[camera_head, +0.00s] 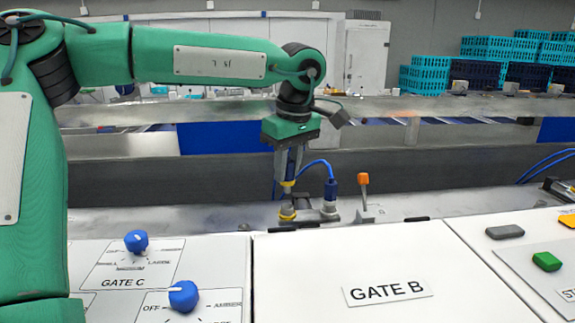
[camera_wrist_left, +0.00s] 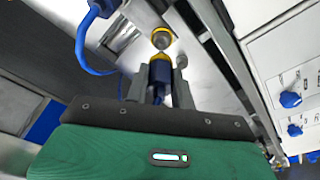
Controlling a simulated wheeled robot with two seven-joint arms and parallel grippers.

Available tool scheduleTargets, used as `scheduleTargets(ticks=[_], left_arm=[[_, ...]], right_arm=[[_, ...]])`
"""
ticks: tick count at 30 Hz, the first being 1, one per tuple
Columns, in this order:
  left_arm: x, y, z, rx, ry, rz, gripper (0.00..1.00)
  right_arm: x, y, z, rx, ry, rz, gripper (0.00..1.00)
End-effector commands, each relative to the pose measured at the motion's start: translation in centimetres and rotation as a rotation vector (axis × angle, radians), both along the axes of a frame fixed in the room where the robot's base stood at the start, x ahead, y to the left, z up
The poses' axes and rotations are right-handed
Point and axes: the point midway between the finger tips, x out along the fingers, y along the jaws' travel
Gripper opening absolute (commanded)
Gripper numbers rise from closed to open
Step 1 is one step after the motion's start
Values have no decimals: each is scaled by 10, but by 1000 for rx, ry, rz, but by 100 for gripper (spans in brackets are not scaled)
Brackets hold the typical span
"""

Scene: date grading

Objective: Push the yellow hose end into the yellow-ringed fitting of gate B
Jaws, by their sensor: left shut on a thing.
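My left gripper (camera_head: 289,172) points down behind the GATE B panel, shut on the yellow-ringed hose end (camera_head: 288,185). In the left wrist view my left gripper (camera_wrist_left: 158,82) has the blue hose body with its yellow ring (camera_wrist_left: 159,57) between its fingers. The yellow-ringed fitting (camera_head: 287,213) stands on the bench just below the hose end in the head view. It also shows in the left wrist view (camera_wrist_left: 162,38), close in front of the hose end. I cannot tell whether the tip touches it. My right gripper is not in view.
A blue hose connector (camera_head: 331,190) stands in the neighbouring fitting, close to the right of my gripper, with a blue hose looping from it. An orange-topped lever (camera_head: 363,180) is further right. The GATE B panel (camera_head: 340,262) lies in front; blue knobs (camera_head: 136,240) are on the left.

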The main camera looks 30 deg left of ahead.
Motion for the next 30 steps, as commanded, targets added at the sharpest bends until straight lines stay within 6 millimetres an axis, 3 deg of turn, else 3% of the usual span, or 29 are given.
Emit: scheduleTargets(ticks=[30], left_arm=[[0,0,-22,0,0,0,0]], right_arm=[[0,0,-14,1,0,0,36]])
